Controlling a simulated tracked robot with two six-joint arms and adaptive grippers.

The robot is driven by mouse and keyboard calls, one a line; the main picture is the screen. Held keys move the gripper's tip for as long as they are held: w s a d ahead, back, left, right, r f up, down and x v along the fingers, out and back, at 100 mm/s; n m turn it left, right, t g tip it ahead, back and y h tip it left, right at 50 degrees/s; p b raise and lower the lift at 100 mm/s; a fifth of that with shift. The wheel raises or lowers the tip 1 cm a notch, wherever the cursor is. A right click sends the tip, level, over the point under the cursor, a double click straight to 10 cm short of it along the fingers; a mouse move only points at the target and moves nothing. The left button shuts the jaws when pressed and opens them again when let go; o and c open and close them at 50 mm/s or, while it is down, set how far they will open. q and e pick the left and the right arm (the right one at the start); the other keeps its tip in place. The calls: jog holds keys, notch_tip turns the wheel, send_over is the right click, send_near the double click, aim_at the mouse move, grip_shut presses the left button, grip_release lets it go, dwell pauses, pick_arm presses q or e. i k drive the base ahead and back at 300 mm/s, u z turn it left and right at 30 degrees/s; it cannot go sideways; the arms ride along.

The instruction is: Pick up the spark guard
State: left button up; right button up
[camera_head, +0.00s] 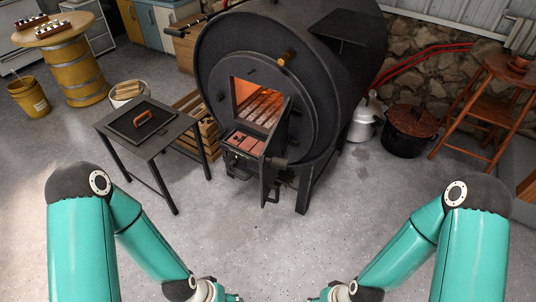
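A flat black panel with an orange handle, which looks like the spark guard (143,121), lies on a small dark metal table (177,128) left of the stove. My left gripper (232,297) is at the bottom edge, below and right of that table and apart from it. My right gripper (318,298) is at the bottom edge, right of the left one. Both grippers are mostly cut off by the frame, so their fingers cannot be made out. Neither touches the panel.
The black barrel stove (228,42) stands in the centre with its small door (270,172) swung open towards me and a glow inside. Reddish bricks (243,144) lie below the opening. A wooden crate (208,130) is beside the table. The front floor is clear.

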aim_at(135, 122)
jog(key=z, duration=0.95)
jog(key=i, duration=0.15)
jog(key=u, duration=3.05)
jog(key=i, duration=4.6)
jog(key=z, duration=0.1)
